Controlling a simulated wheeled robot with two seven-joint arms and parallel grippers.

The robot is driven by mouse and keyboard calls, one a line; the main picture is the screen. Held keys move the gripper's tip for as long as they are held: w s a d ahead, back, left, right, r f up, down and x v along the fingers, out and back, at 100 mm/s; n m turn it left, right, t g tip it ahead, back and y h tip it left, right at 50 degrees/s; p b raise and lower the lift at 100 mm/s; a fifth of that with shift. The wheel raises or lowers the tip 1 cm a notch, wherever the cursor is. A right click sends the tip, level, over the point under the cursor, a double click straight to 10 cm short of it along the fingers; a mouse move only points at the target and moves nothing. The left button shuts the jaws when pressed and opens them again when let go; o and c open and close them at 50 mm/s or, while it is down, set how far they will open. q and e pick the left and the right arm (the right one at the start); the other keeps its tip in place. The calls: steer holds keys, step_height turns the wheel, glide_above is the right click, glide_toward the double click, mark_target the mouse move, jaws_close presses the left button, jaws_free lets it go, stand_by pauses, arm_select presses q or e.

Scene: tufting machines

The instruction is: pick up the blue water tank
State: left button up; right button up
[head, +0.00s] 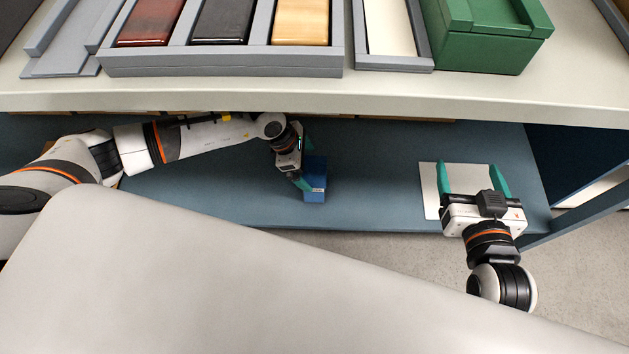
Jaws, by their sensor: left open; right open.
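The blue water tank (316,180) stands on the blue lower shelf, under the front edge of the counter. It is a small blue block with a small pale mark low on its side. My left gripper (305,166) reaches in from the left with its green fingers at the tank. One finger lies along the tank's left side; the other is partly hidden, and I cannot tell whether they touch it. My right gripper (473,178) is open and empty, its two green fingers apart over a white plate (430,190) on the right of the shelf.
The counter (400,95) overhangs the shelf (220,190) at the back. On it are a grey tray (225,62) with red, black and wooden blocks, a grey frame (392,60) and a green box (490,45). The shelf between my grippers is clear.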

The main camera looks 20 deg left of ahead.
mark_target(314, 171)
arm_select(q)
steer(key=shift+b+x, duration=0.3)
steer(key=shift+x, duration=0.65)
steer(key=x, duration=0.2)
steer(key=b+x, duration=0.1)
steer(key=x, duration=0.1)
steer(key=shift+d+r+b, duration=0.1)
steer(key=shift+d+b, duration=0.2)
steer(key=shift+d, duration=0.1)
arm_select(e)
step_height(314, 171, up, 9)
steer(key=a+t+y, duration=0.1)
steer(key=t+y, duration=0.1)
steer(key=t, duration=0.4)
steer(key=shift+w+a+t, duration=0.15)
steer(key=shift+a+t, duration=0.1)
steer(key=shift+t, duration=0.05)
arm_select(q)
steer(key=c, duration=1.2)
